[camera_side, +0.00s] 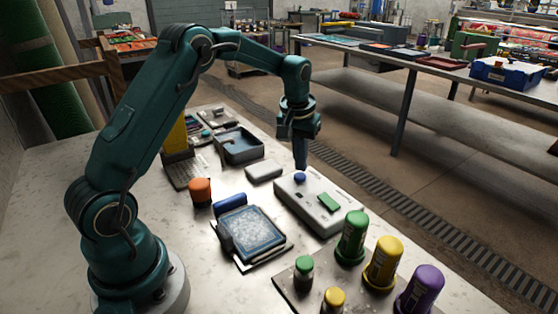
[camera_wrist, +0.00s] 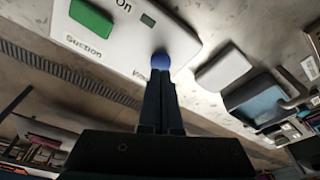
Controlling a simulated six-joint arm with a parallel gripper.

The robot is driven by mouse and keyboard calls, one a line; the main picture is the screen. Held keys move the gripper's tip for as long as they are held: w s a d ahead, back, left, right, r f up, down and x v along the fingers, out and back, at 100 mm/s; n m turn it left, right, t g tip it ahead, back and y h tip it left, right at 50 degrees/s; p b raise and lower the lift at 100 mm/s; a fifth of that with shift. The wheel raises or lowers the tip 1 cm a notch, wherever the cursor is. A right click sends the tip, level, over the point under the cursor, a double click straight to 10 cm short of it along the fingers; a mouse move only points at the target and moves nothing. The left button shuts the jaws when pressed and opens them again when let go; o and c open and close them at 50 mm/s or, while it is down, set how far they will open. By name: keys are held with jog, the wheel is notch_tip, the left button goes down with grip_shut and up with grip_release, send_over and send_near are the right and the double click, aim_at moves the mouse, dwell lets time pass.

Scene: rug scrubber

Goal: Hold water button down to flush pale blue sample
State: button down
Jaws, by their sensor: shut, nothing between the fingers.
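The pale blue sample (camera_side: 250,233) is a rug square lying flat on a dark-edged tray, with whitish foam or wear over it. A white control box (camera_side: 330,220) stands right of it. The box has a round blue button (camera_side: 300,178) and a rectangular green button (camera_side: 329,202), labelled "Suction" in the wrist view (camera_wrist: 92,18).
A blue roller (camera_side: 230,200) and an orange-capped jar (camera_side: 200,191) lie near the sample. A white block (camera_side: 264,171) and a dark bin (camera_side: 239,145) stand behind. Green, yellow (camera_side: 383,263) and purple (camera_side: 421,290) bottles stand at the front right.

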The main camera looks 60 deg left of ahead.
jog(key=shift+f, duration=0.3)
jog(key=shift+f, duration=0.8)
dwell(1.5)
jog(key=shift+r, duration=3.6)
